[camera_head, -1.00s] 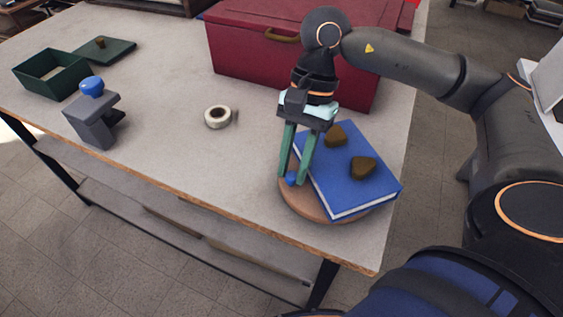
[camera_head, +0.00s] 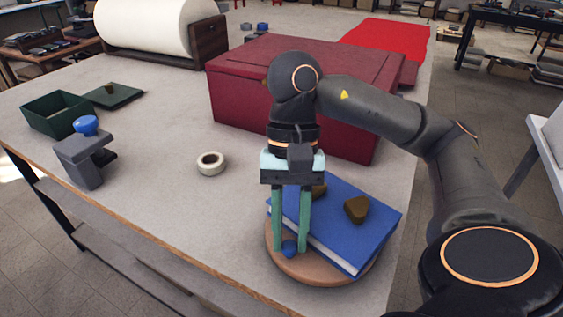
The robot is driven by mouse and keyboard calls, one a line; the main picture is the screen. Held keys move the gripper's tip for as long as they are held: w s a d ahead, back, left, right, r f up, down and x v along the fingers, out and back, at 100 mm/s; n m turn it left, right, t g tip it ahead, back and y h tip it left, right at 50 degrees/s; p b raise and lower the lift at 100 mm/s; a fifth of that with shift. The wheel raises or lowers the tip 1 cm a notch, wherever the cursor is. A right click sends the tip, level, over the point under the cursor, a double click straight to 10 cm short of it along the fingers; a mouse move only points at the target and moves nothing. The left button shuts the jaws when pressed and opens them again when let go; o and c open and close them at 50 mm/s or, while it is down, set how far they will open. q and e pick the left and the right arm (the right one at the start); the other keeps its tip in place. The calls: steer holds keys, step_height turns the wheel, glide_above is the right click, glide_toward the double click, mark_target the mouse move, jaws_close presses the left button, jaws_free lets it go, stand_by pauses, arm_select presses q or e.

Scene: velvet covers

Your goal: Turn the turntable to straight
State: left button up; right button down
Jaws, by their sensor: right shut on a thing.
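The turntable is a round wooden disc (camera_head: 309,279) near the front right edge of the table. A blue book (camera_head: 346,230) lies on it at an angle, with two brown lumps (camera_head: 356,209) on top. A small blue knob (camera_head: 290,248) stands at the turntable's front left rim. My right gripper (camera_head: 290,249) points down with its green fingers on either side of the knob, shut on it. The palm and fingers hide part of the book and one lump. My left gripper is not in view.
A dark red chest (camera_head: 285,95) stands behind the turntable. A tape roll (camera_head: 211,163) lies on the table to the left. A grey stand with a blue knob (camera_head: 82,158), a green box (camera_head: 60,113) and its lid (camera_head: 112,96) are farther left.

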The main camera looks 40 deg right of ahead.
steer(key=shift+s+n+h, duration=0.3)
steer(key=shift+s+n, duration=0.15)
steer(key=shift+n, duration=0.25)
steer(key=shift+s+n+b, duration=0.3)
steer(key=shift+s+n, duration=0.05)
steer(key=shift+n, duration=0.35)
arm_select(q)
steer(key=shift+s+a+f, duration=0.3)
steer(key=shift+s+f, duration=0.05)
arm_select(e)
steer(key=shift+s+d+n+g+h, duration=0.1)
steer(key=shift+s+n+g+h, duration=0.2)
steer(key=shift+n, duration=0.1)
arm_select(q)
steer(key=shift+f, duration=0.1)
arm_select(e)
steer(key=shift+s, duration=0.1)
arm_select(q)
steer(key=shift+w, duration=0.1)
arm_select(e)
steer(key=c, duration=0.9)
jaws_free()
steer(key=shift+c, duration=0.2)
